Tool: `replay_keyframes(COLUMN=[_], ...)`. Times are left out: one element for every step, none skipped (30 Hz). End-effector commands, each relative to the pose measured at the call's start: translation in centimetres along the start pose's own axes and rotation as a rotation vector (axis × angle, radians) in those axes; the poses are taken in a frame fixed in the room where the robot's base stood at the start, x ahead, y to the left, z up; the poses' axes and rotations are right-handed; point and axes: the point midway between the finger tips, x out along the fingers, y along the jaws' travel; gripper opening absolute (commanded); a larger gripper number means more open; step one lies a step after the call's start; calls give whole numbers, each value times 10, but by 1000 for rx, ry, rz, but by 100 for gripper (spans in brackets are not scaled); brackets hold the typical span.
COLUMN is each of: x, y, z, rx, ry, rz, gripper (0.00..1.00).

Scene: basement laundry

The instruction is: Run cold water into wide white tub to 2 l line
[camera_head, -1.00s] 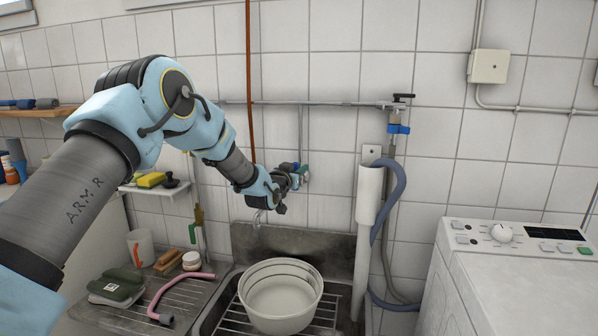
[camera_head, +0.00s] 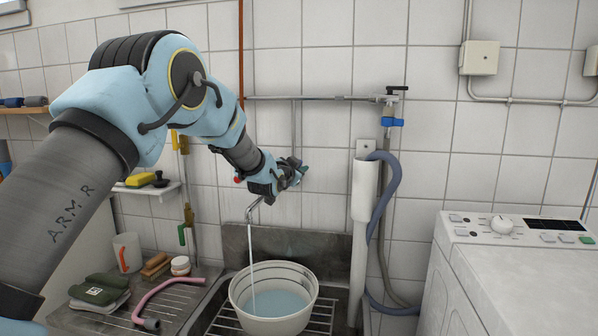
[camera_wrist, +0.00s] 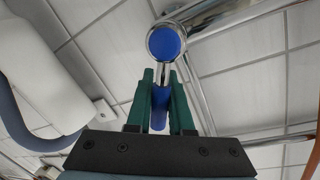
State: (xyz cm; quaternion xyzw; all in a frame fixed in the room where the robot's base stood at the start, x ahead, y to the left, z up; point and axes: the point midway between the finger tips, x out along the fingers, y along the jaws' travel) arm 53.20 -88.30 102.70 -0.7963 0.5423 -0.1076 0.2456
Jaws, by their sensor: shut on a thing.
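The wide white tub (camera_head: 272,326) stands on the rack in the sink below the wall tap. A thin stream of water (camera_head: 252,268) falls from the tap spout (camera_head: 254,206) into it, and bluish water covers its bottom. I cannot read any level line. My gripper (camera_head: 299,172) is at the tap on the wall, above the tub. In the wrist view its green fingers (camera_wrist: 162,88) are shut on the blue tap lever (camera_wrist: 160,108), below the round blue-capped end of the tap (camera_wrist: 165,42). In the head view the lever is mostly hidden by the gripper.
A white standpipe with a grey-blue hose (camera_head: 388,190) stands right of the sink. A washing machine (camera_head: 510,275) is at far right.

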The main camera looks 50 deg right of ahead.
Motion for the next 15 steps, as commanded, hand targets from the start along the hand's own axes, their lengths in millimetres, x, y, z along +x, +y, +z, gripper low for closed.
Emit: replay_keyframes(x=[0,0,0,0,0,0,0,0,0,0,0,0,0,0,0], y=[1,1,1,1,0,1,1,1,1,1,1,1,1,1,0], z=[0,0,0,0,0,0,0,0,0,0,0,0,0,0,0], rx=[2,2,2,2,2,2,2,2,2,1,1,1,1,1,1], ry=[-1,-1,-2,-2,-2,-2,-2,-2,-2,-2,-2,-2,-2,-1,-1], rz=[1,1,1,1,1,1,1,1,1,1,1,1,1,1,1], gripper=[0,0,0,0,0,0,0,0,0,0,23,28,31,34,39])
